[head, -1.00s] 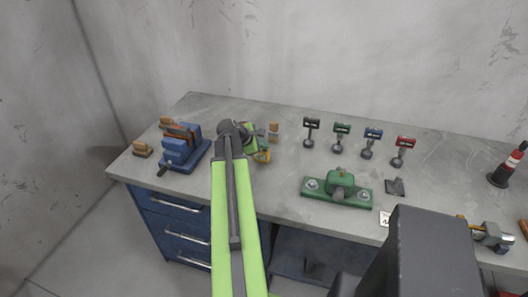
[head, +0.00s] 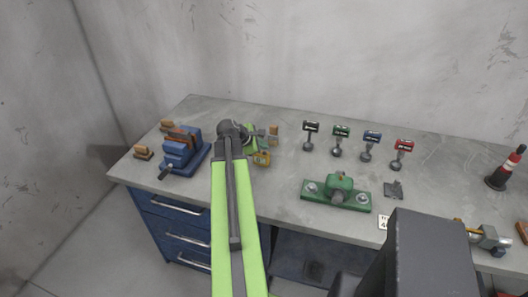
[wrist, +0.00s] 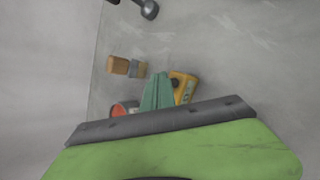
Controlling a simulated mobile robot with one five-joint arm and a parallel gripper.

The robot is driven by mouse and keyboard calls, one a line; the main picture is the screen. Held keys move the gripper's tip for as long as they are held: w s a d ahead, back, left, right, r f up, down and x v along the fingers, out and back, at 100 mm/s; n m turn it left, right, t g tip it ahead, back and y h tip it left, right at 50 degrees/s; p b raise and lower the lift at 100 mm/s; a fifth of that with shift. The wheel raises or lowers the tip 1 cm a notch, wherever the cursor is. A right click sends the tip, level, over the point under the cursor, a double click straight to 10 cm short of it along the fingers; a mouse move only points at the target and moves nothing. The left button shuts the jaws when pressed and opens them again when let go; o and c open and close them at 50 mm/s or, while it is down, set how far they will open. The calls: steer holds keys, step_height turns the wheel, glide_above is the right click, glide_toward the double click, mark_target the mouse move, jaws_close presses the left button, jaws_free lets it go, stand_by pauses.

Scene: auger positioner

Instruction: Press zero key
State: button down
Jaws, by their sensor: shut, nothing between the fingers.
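A small yellow device (head: 262,159) lies on the bench just beside my gripper (head: 263,133) in the head view. In the wrist view the yellow device (wrist: 184,84) is right of my teal fingertips (wrist: 160,78), with a dark round spot on its face near them. I cannot tell whether they touch. The fingers are shut together with nothing between them. No zero key can be made out; the device's lower part is hidden behind my gripper body.
A wood-and-grey block (head: 273,134) stands close to my gripper; a red-rimmed round thing (wrist: 124,108) shows left of the fingers. A blue vise (head: 182,151) stands left, a green fixture (head: 337,191) right, with several small labelled stands behind it. Bench between is clear.

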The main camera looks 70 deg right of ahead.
step_height(320, 180, up, 6)
steer(key=p, duration=0.5)
steer(key=shift+p, duration=0.4)
steer(key=w+a+f+m+t+y, duration=0.1)
steer(key=w+a+f+t+y, duration=0.1)
steer(key=w+a, duration=1.1)
steer(key=w+a+f+m+t+y, duration=0.1)
steer(key=w+a+f, duration=0.2)
steer(key=w+a, duration=0.95)
steer(key=w+a+f+m+y, duration=0.1)
steer(key=w+a+y, duration=0.1)
steer(key=a, duration=1.9)
steer(key=w+a+f+m+y, duration=0.1)
steer(key=w+a+y, duration=0.2)
steer(key=a, duration=1.7)
steer(key=shift+w+a+m+y, duration=0.15)
steer(key=shift+a+m+y, duration=0.15)
steer(key=shift+a+m, duration=0.1)
